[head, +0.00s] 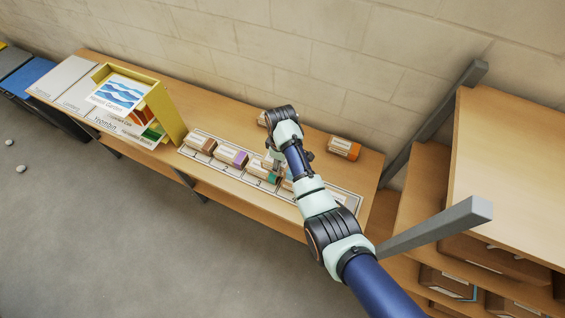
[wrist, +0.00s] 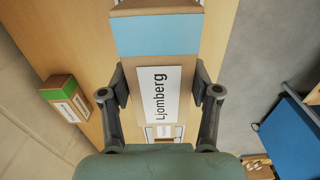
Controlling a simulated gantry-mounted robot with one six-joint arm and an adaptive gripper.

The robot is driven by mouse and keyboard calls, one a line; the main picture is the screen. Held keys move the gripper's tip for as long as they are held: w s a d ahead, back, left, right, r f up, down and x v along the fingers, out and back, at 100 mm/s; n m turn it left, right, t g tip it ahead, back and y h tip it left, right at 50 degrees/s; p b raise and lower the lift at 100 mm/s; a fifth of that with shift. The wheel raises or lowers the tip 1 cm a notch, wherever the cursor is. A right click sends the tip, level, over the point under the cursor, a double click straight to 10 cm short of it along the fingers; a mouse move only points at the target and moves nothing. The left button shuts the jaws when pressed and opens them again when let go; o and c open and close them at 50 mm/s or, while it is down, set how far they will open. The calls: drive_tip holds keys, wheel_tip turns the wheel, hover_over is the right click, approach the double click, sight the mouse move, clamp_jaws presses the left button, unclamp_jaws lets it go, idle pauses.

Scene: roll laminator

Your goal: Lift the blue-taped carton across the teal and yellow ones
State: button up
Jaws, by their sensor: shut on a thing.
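In the wrist view, the blue-taped carton (wrist: 168,92) is brown, with a light blue band and a white label reading "Ljomberg". My gripper (wrist: 161,88) is shut on it, one finger at each side. In the head view, my arm reaches over the row and largely hides the held carton. The teal-taped carton (head: 273,176) shows beside my gripper, partly covered. I cannot make out a yellow-taped carton; the row's right part is behind my arm. Whether the held carton touches the strip is unclear.
A purple-taped carton (head: 236,157) and a brown-taped one (head: 202,143) stand left on the numbered strip (head: 257,186). An orange-taped carton (head: 344,148) lies at the back right. A green-taped carton (wrist: 64,97) shows in the wrist view. A yellow stand (head: 169,115) is farther left.

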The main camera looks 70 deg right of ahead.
drive_tip(key=shift+f+b, duration=1.85)
drive_tip(key=shift+b, duration=0.05)
drive_tip(key=shift+f, duration=0.1)
drive_tip(key=shift+f, duration=0.4)
drive_tip(key=o, duration=1.3)
drive_tip(key=shift+r, duration=0.1)
wheel_tip(320, 180, up, 8)
drive_tip(key=shift+f, duration=0.25)
